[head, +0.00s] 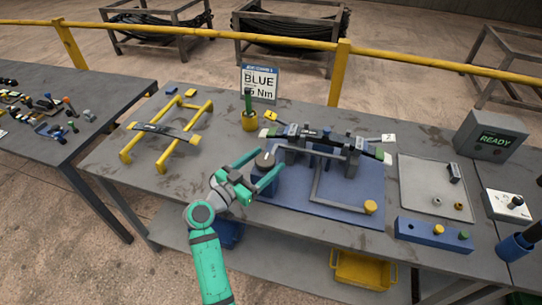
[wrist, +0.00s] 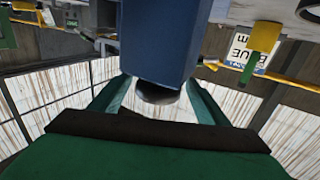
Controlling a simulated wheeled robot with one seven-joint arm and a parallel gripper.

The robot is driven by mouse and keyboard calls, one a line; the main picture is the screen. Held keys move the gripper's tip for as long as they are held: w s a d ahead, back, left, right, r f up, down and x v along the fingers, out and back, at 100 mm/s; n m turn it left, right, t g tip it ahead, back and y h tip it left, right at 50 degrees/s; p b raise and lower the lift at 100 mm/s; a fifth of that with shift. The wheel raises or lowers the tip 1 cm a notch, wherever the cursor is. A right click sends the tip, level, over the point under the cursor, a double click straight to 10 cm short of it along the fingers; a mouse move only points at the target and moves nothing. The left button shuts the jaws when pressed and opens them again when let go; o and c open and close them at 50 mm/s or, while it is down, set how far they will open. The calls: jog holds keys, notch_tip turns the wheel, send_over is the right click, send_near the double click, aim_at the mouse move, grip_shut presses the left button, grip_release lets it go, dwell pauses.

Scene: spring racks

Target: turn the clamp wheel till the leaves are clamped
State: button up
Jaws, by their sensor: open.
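The clamp wheel (head: 264,160) is a grey disc with a light mark, at the left end of the blue clamp fixture (head: 365,190). The dark leaves (head: 325,138) lie stacked across the fixture's supports, with green at their ends. My gripper (head: 270,162) is open, its two green fingers on either side of the wheel. In the wrist view the wheel (wrist: 158,94) shows as a dark round end below a blue block (wrist: 160,40), between the spread fingers. Gaps show beside it there. I cannot tell if either finger touches it.
A grey bent bar with a yellow knob (head: 370,207) crosses the fixture's front. A sign (head: 260,82) reading BLUE stands behind. A screen (head: 493,141) reads READY. A yellow rack (head: 165,130) holding a leaf stands left.

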aim_at(273, 156)
jog(key=x, duration=0.3)
jog(key=shift+s+d, duration=0.15)
jog(key=shift+d, duration=0.05)
jog(key=shift+a, duration=0.1)
jog(key=c, duration=1)
jog(key=shift+d+m+g+h, duration=0.25)
jog(key=shift+m+g+h, duration=0.05)
jog(key=shift+h, duration=0.1)
jog(key=shift+c, duration=0.2)
jog(key=m+g+h, duration=0.2)
jog(key=g, duration=0.1)
jog(key=m+g+h, duration=0.1)
jog(key=m+g, duration=0.1)
jog(key=shift+s+d+r, duration=0.1)
jog(key=shift+s+d, duration=0.15)
jog(key=shift+d, duration=0.05)
jog(key=shift+s+d+m+g+h, duration=0.1)
jog(key=shift+s+m+g+h, duration=0.2)
jog(key=shift+m+g, duration=0.6)
jog(key=shift+s+a+m+g+h, duration=0.1)
jog(key=shift+m+g+h, duration=0.35)
jog(key=shift+g, duration=0.85)
jog(key=shift+s+d+m+g+h, duration=0.1)
jog(key=shift+s+m+g+h, duration=0.15)
jog(key=shift+m+g, duration=0.7)
jog(key=shift+d+g, duration=0.1)
jog(key=shift+g, duration=0.25)
